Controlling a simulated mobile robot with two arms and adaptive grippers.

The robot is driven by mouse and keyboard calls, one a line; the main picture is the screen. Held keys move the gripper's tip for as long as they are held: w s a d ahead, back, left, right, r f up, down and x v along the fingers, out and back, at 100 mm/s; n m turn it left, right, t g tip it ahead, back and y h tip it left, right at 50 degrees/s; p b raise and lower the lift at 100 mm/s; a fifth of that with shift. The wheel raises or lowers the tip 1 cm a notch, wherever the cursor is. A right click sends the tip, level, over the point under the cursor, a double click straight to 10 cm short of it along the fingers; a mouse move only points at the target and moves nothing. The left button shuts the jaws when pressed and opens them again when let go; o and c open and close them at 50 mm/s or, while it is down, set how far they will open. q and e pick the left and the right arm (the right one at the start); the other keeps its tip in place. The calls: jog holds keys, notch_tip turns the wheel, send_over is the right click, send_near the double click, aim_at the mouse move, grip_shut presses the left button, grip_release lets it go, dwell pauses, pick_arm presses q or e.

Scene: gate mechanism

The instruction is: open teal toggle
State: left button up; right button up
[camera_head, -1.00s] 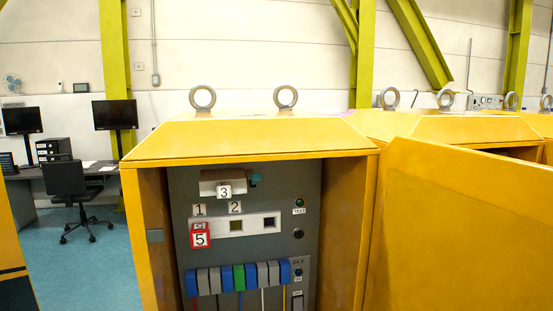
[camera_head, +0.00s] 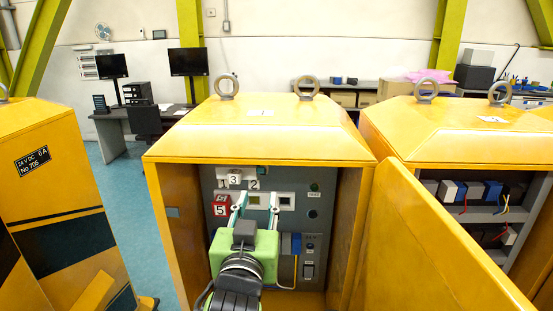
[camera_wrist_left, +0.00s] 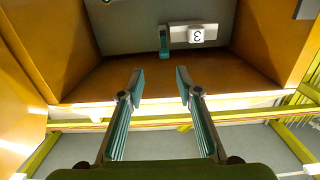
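The teal toggle (camera_wrist_left: 164,41) shows in the wrist view, hanging at one end of the pale bar with the white label 3 (camera_wrist_left: 196,36). The label appears upside down there. In the head view label 3 (camera_head: 234,179) is high on the grey panel, and the toggle is too small to make out well. My left gripper (camera_head: 256,203) is in front of the cabinet opening, fingers pointing to the panel. In the wrist view the left gripper (camera_wrist_left: 160,84) is open and empty, its fingertips apart from the toggle. My right gripper is not in view.
The yellow cabinet (camera_head: 258,145) has side walls and a roof around the panel. An open yellow door (camera_head: 425,255) stands at the right.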

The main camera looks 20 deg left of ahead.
aim_at(260, 171)
pick_arm(q)
jog(key=p+x, duration=0.1)
jog(key=x, duration=0.3)
jog(key=p+x, duration=0.2)
jog(key=x, duration=0.2)
jog(key=p+x, duration=0.2)
jog(key=x, duration=0.2)
jog(key=shift+w+a+r, duration=0.1)
jog(key=shift+a+r, duration=0.25)
jog(key=shift+a, duration=0.1)
jog(key=shift+w+a+f, duration=0.1)
jog(key=shift+w+a, duration=0.05)
jog(key=shift+w, duration=0.5)
grip_shut()
